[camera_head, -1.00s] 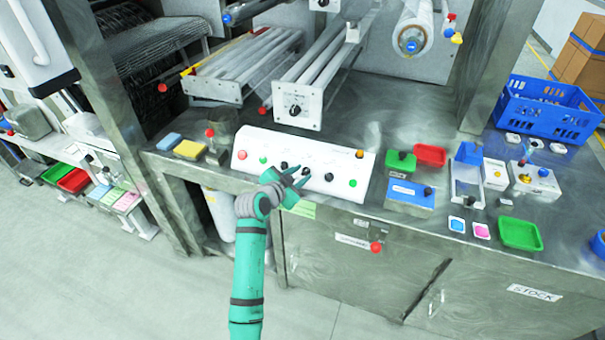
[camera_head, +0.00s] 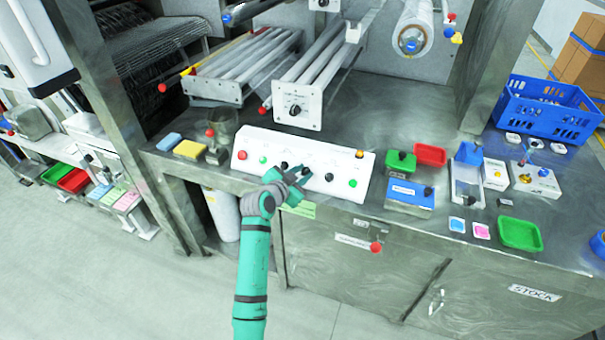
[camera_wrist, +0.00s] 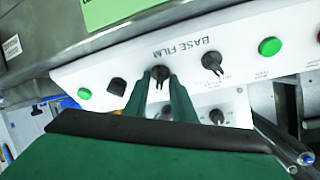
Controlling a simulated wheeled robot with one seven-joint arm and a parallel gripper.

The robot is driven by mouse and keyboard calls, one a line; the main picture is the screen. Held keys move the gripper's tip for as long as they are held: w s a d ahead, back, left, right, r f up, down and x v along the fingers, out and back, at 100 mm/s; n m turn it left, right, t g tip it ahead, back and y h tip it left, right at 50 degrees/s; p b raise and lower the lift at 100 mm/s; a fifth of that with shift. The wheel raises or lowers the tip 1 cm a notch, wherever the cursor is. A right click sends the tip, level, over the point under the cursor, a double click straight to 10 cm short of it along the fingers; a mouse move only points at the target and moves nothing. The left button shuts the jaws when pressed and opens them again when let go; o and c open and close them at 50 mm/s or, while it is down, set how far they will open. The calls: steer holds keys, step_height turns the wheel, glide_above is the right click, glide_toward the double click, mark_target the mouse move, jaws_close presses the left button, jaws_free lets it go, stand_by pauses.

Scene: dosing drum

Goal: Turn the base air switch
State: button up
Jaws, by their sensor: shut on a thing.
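The white control panel (camera_head: 250,145) stands on the steel bench with black knobs, green buttons, a red button and an orange button. In the wrist view, the words BASE FILM appear upside down beside its knobs. My gripper (camera_head: 300,176) is at the panel's lower row; its fingers also show in the wrist view (camera_wrist: 162,88). They are shut on the middle black knob (camera_wrist: 160,71) of that row, one finger on each side. Another black knob (camera_wrist: 212,61) and a black knob (camera_wrist: 117,86) flank it. I cannot read which knob is base air.
More black knobs, one of them here (camera_wrist: 216,116), sit in the panel's other row close to my fingers. Blue and yellow blocks (camera_head: 190,150) lie left of the panel; a blue box (camera_head: 408,196) and green tray (camera_head: 519,234) lie right. Rollers (camera_head: 325,70) stand behind.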

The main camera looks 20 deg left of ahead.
steer(key=shift+w+d+n, duration=0.1)
steer(key=shift+d+n, duration=0.1)
steer(key=shift+n, duration=0.4)
steer(key=shift+a+n+y, duration=0.15)
steer(key=shift+n+y, duration=0.35)
steer(key=shift+n, duration=0.5)
steer(key=n+y, duration=0.1)
steer(key=n, duration=0.2)
steer(key=n+y, duration=0.1)
steer(key=n, duration=0.3)
steer(key=shift+d, duration=0.2)
steer(key=shift+a+n+y, duration=0.1)
steer(key=shift+n+y, duration=0.5)
steer(key=shift+n, duration=0.9)
steer(key=o, duration=0.7)
